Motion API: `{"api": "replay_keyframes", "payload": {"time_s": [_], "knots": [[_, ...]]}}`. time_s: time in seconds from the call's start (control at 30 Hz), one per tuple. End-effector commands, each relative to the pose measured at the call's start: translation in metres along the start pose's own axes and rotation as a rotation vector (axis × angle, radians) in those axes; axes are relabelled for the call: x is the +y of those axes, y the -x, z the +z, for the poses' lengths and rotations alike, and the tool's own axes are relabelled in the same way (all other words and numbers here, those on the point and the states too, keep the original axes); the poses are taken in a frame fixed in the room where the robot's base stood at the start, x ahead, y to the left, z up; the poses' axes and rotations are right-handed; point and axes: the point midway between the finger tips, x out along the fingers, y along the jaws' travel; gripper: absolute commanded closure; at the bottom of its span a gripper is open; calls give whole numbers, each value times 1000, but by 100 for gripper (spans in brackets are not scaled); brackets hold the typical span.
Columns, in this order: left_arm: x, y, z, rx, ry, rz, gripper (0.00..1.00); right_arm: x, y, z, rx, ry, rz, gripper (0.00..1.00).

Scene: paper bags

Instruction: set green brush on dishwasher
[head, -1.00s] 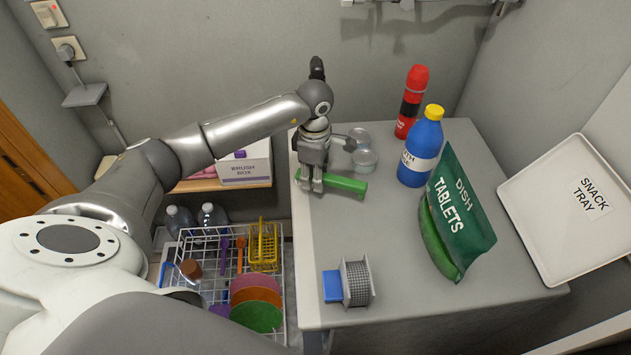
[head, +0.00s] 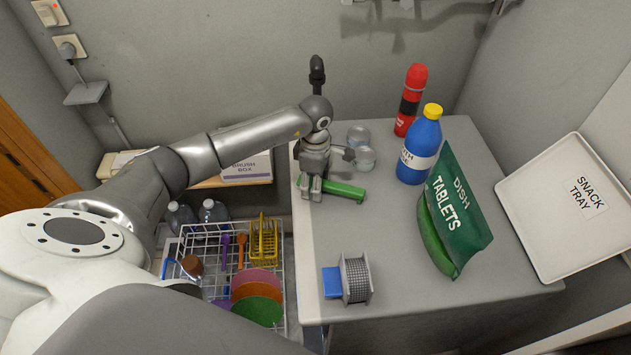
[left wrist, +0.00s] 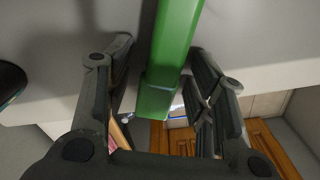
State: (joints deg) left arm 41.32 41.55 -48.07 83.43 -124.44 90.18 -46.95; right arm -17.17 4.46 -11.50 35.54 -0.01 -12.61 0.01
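The green brush (head: 345,190) lies near the left edge of the grey-topped unit (head: 420,287), likely the dishwasher. My left gripper (head: 316,192) points down over the brush's left end, with its fingers on either side of it. In the left wrist view the green bar (left wrist: 172,45) runs between the two fingers (left wrist: 160,95), with a gap showing on both sides, so the gripper looks open around it. The brush's underside contact with the top is hard to see. My right gripper is in no view.
Two clear glasses (head: 364,157), a red bottle (head: 411,100), a blue bottle (head: 421,150), a green tablets bag (head: 461,215), a blue brush (head: 345,281) and a snack tray (head: 545,235) surround the clear middle.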

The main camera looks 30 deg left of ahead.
Motion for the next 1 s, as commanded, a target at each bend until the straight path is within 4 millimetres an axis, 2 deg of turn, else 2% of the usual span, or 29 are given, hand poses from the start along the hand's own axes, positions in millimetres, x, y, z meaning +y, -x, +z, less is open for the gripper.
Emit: {"api": "replay_keyframes", "payload": {"time_s": [0.27,0.3,0.37,0.7,0.83,1.0], "knots": [[0,5,0,-1,0,-1,50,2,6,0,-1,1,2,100],[1,8,0,-1,-1,3,50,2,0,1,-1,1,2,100],[2,18,0,-2,0,5,50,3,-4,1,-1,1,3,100],[1,91,0,-1,-1,5,50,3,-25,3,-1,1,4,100],[1,110,0,-2,0,3,50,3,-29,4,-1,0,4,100],[0,122,0,-1,0,1,50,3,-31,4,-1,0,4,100]]}}
